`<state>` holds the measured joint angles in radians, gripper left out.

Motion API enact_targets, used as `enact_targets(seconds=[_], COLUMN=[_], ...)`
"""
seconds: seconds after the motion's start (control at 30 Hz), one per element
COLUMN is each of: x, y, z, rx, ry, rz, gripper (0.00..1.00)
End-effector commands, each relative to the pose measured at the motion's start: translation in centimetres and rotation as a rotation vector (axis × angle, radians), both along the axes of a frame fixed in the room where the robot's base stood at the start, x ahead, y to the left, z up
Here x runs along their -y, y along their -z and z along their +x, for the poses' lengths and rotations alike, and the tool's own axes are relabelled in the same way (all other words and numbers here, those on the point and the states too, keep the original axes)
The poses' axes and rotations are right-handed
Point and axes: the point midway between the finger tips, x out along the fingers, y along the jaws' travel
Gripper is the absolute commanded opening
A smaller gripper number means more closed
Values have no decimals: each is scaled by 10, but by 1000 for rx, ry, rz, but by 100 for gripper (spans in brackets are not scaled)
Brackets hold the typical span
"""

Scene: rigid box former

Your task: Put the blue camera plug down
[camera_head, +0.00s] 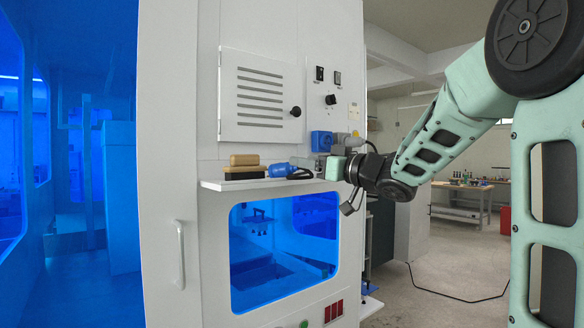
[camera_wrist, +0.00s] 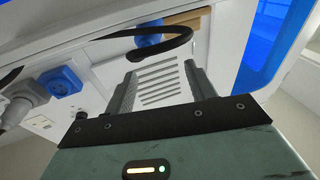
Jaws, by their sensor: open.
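The blue camera plug (camera_head: 281,170) lies on the white shelf (camera_head: 226,185) of the machine, just left of my gripper (camera_head: 306,162). In the wrist view the plug (camera_wrist: 148,38) is near the top, beyond the fingertips, with a black cable (camera_wrist: 180,36) looping from it. My gripper (camera_wrist: 164,78) is open there, with nothing between its two fingers. The fingers appear apart from the plug's blue body; whether one touches the cable I cannot tell.
A brush with a tan top (camera_head: 244,160) lies on the shelf left of the plug. A blue socket (camera_head: 321,141) and a grey connector (camera_head: 354,141) stick out from the panel above my gripper. A vented door (camera_head: 260,97) and a blue window (camera_head: 283,250) are above and below the shelf.

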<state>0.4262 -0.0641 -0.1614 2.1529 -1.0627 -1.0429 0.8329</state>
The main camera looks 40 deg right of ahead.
Motion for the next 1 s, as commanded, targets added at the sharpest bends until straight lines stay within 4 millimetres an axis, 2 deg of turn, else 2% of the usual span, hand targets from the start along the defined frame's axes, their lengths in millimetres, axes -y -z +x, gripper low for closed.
enact_targets(seconds=[0.1,0.3,0.53,0.63,0.77,0.87,0.93,1.0], x=[5,6,4,-11,-53,-104,-147,-189], y=[3,3,5,15,51,99,141,185], z=[-15,-23,-20,-9,14,20,11,-12], rx=[0,0,-6,-35,-141,-302,-454,-622], ry=[2,0,3,24,74,102,104,82], rz=[-1,0,1,4,4,-21,-63,-127], gripper=[55,55,55,55,55,55,55,55])
